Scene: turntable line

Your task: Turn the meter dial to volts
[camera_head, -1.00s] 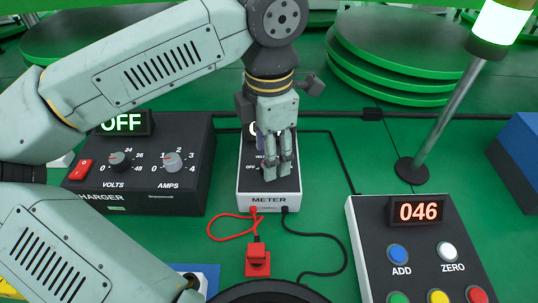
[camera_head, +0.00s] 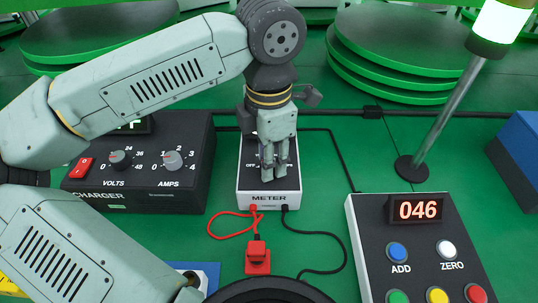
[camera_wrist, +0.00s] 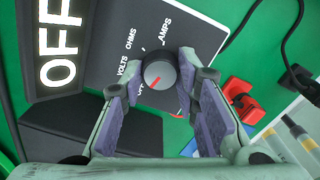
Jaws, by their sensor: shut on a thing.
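The meter (camera_head: 268,198) is a dark-faced box with a white front edge, and it stands in the middle of the head view. In the wrist view its dial (camera_wrist: 160,72) is a round grey-black knob with a red pointer, set among the labels OFF, VOLTS, OHMS and AMPS. The pointer lies on the OFF side, and the meter's display (camera_wrist: 62,48) reads OFF. My gripper (camera_head: 274,172) points down over the meter face, its fingers closed on either side of the dial. In the head view the fingers hide the dial.
The charger (camera_head: 145,190) with two knobs and a red switch stands left of the meter. A counter panel (camera_head: 365,225) reading 046 stands at the right. Red and black leads run from the meter's front, beside a red plug (camera_head: 257,258). A lamp post (camera_head: 445,115) stands behind right.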

